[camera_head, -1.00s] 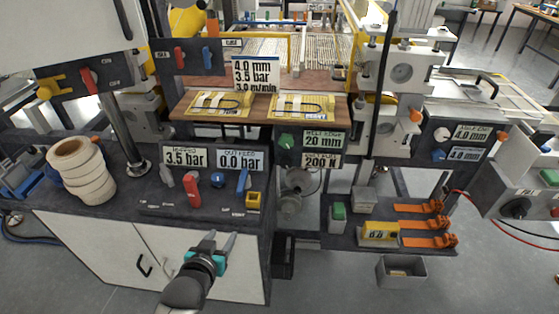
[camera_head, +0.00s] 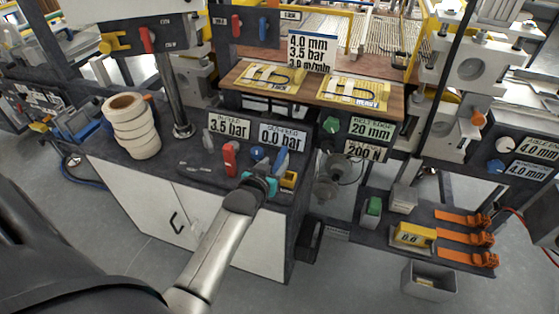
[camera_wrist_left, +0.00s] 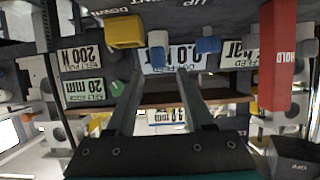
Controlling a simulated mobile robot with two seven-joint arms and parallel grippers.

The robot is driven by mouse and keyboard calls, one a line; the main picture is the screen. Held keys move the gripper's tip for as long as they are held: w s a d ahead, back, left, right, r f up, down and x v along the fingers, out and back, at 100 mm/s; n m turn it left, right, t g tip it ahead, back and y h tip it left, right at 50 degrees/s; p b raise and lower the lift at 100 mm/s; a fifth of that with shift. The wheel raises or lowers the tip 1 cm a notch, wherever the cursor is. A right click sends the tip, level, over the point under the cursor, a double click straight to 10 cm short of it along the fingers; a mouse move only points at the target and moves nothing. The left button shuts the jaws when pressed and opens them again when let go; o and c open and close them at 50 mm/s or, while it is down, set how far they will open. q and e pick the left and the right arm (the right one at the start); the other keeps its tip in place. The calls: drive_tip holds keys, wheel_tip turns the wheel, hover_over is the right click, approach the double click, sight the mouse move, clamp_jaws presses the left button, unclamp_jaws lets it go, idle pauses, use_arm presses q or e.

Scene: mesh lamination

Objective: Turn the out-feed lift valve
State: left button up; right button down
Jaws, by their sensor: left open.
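The out-feed lift valve is a blue lever (camera_head: 281,160) on the dark console, below the out-feed display (camera_head: 282,137) reading 0.0 bar. My left gripper (camera_head: 268,176) is at the console's front, close to this lever, and partly hides it in the head view. In the left wrist view, which is upside down, my left gripper (camera_wrist_left: 159,70) has its two fingers spread apart. A pale grey-blue lever end (camera_wrist_left: 158,48) shows between and beyond the fingertips; I cannot tell whether they touch it. My right gripper is not in view.
White rolls (camera_head: 132,125) stand on the console's left. A low shelf holds orange clamps (camera_head: 466,238).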

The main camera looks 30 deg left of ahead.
sight(279, 160)
use_arm(q)
drive_tip(key=shift+b+x, duration=0.6)
drive_tip(key=shift+x, duration=2.05)
drive_tip(key=shift+r, duration=0.1)
drive_tip(key=shift+c, duration=0.2)
clamp_jaws()
